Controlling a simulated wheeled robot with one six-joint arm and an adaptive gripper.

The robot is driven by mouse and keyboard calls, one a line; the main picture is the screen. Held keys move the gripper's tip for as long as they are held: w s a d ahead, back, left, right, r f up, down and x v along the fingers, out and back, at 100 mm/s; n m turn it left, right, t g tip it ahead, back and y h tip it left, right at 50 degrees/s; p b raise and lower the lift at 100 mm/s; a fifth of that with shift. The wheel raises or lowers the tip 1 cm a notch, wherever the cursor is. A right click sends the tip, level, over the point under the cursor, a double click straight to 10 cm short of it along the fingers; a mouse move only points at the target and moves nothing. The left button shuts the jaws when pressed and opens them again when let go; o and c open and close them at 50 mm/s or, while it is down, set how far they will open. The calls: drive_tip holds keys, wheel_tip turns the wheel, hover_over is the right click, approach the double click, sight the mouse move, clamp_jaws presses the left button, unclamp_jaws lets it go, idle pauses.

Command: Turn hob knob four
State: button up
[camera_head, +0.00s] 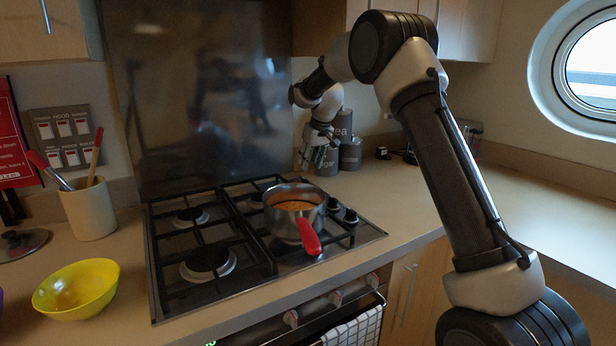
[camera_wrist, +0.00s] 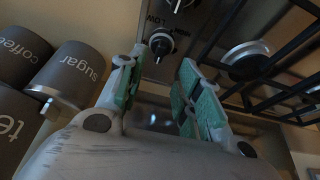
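The gas hob (camera_head: 165,300) has black control knobs along its right side. Two knobs show in the head view, one (camera_head: 333,204) and a nearer one (camera_head: 350,216); the pan may hide others. In the wrist view one knob (camera_wrist: 161,44) lies just beyond the fingertips, roughly in line with the gap, and another (camera_wrist: 178,4) is cut by the top edge. I cannot tell which is number four. My gripper (camera_head: 316,160) is above the counter at the hob's back right. Its green-padded fingers (camera_wrist: 156,75) are apart and empty, not touching a knob.
A steel pan (camera_head: 285,225) with a red handle stands on the right burners. Grey canisters, including sugar (camera_wrist: 68,75), stand close beside my gripper. A yellow bowl (camera_head: 76,288) and utensil pot (camera_head: 90,208) are left.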

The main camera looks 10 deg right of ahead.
sight(306, 180)
drive_tip(key=x, duration=0.8)
